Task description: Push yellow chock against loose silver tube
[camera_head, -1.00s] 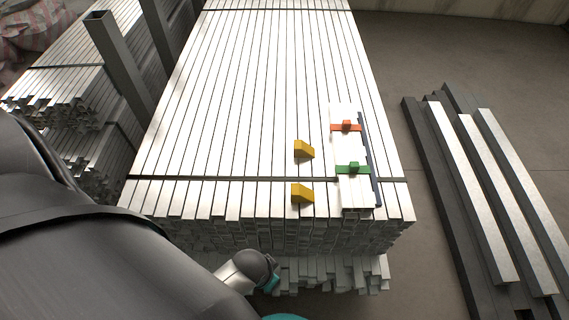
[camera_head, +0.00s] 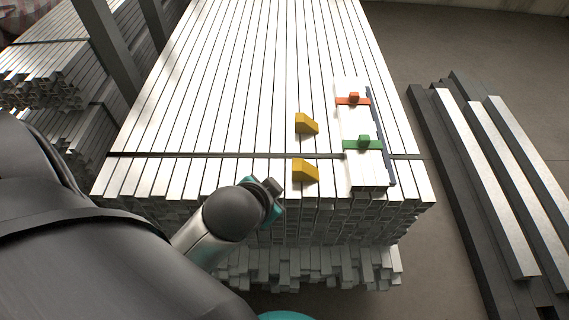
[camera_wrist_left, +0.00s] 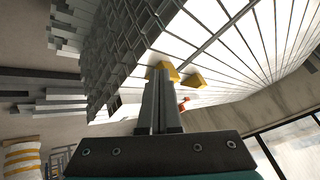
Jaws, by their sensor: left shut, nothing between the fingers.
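Two yellow chocks lie on the stack of silver tubes, one farther back (camera_head: 306,124) and one near the front edge (camera_head: 305,171). In the left wrist view they also show, as a nearer chock (camera_wrist_left: 164,70) and another chock (camera_wrist_left: 194,82). A short set of raised silver tubes (camera_head: 350,122) lies to their right, with a gap between; I cannot tell which tube is loose. My left gripper (camera_head: 271,187) is left of the front chock, apart from it in the head view. Its fingers (camera_wrist_left: 158,95) are shut and empty. My right gripper is out of view.
An orange clamp (camera_head: 353,99) and a green clamp (camera_head: 363,142) cross the raised tubes, with a dark blue strip (camera_head: 381,135) on their right. A dark strap (camera_head: 220,156) crosses the stack. Long bars (camera_head: 480,170) lie on the floor at right.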

